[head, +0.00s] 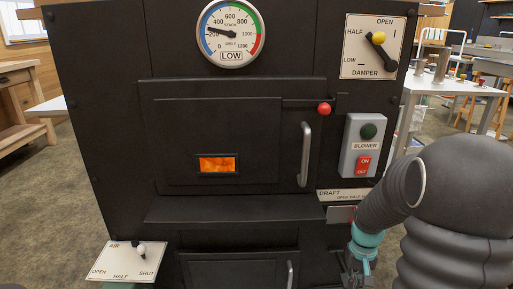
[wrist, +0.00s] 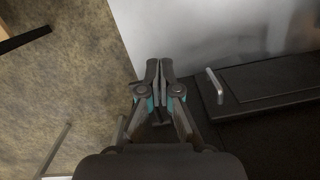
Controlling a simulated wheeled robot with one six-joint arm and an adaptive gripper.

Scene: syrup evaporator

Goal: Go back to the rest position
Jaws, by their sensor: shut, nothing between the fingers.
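My gripper (wrist: 160,73) is shut and empty in the wrist view, its two fingertips together. In the head view the gripper (head: 358,278) shows only in part at the lower right, low in front of the black evaporator front (head: 110,120). My dark arm covers the lower right of that view. In the wrist view the fingers point toward a pale grey surface, with a dark panel and a metal handle (wrist: 214,86) to their right. I cannot tell whether the fingertips touch anything.
The firebox door (head: 240,125) is closed, with an orange glow in its window and a vertical handle (head: 305,155). The stack gauge (head: 230,33), damper plate (head: 372,47), blower box (head: 363,145), draft plate (head: 343,195) and air plate (head: 128,260) surround it. A wooden bench (head: 20,100) stands left.

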